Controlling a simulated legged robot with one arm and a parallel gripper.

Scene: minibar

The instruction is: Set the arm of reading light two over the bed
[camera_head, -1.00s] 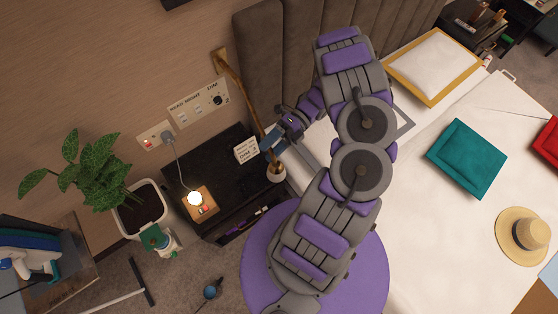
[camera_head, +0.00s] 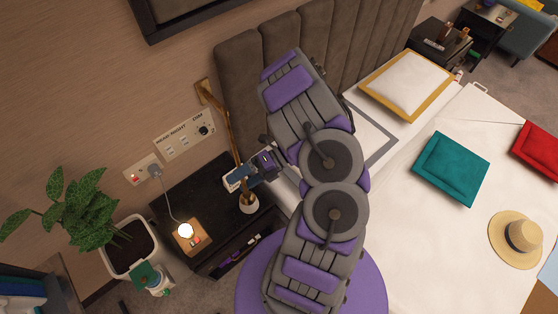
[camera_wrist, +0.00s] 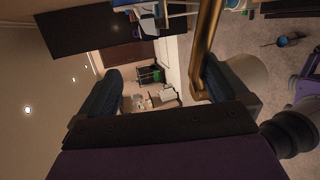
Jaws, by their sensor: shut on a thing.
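My gripper (camera_head: 240,178) is shut on this brass arm just above the lamp head. In the wrist view, the brass bar (camera_wrist: 206,45) lies against the right finger of my gripper (camera_wrist: 160,88), and the pale lamp head (camera_wrist: 248,72) shows behind that finger. The exact contact is partly hidden. The bed (camera_head: 405,215) lies to the right, and the lamp head is beside it, not above it.
A switch panel (camera_head: 185,140) is on the wall. The padded headboard (camera_head: 240,62) stands close behind my arm. A potted plant (camera_head: 75,205) is at left.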

